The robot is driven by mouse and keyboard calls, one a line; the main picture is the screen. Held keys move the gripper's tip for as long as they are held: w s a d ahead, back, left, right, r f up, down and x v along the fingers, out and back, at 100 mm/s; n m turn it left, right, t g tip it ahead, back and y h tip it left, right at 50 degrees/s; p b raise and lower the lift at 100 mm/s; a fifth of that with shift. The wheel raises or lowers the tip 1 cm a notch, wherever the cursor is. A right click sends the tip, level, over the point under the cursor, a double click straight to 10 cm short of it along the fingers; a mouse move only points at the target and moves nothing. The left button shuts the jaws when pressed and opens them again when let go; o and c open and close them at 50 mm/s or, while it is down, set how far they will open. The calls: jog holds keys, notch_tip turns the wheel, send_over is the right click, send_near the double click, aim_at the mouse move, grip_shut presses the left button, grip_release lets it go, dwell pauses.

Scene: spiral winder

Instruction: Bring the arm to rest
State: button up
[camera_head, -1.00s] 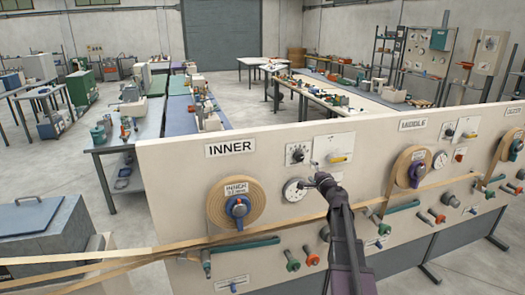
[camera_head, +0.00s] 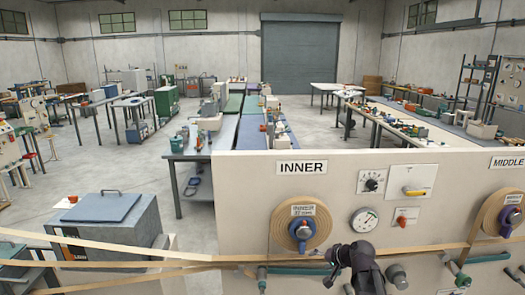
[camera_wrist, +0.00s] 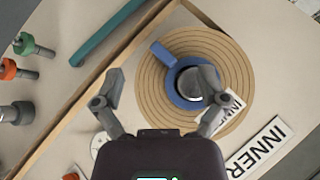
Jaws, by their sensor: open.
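My gripper (camera_head: 334,256) shows at the bottom middle of the head view, in front of the winder panel (camera_head: 250,175), just below and right of the INNER tape reel (camera_head: 283,222). In the wrist view my gripper (camera_wrist: 162,88) has its two grey fingers spread wide, with nothing between them. The tan INNER reel (camera_wrist: 160,60) with its blue hub (camera_wrist: 166,54) lies beyond the fingers, and the right finger covers part of the hub. I cannot tell exactly how far the fingers are from the panel.
A tan strip (camera_head: 110,252) runs along the panel's lower part. A gauge (camera_head: 365,220), a black dial (camera_head: 371,181) and a red-handled switch (camera_head: 407,216) sit right of the reel. A grey box (camera_head: 105,225) stands at left. Workbenches fill the room behind, with open floor between.

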jog(key=s+a+f+n+g+h+b, duration=0.1)
jog(key=s+f+n+g+h, duration=0.1)
jog(key=s, duration=0.6)
jog(key=s+a+f+n+g+h+b, duration=0.1)
jog(key=s+f+g+h, duration=0.3)
jog(key=s, duration=0.5)
notch_tip(320, 180, down, 2)
jog(key=shift+s+f+n+g, duration=0.15)
jog(key=shift+s+n+g, duration=0.05)
jog(key=shift+n+g, duration=0.5)
jog(key=shift+a, duration=0.1)
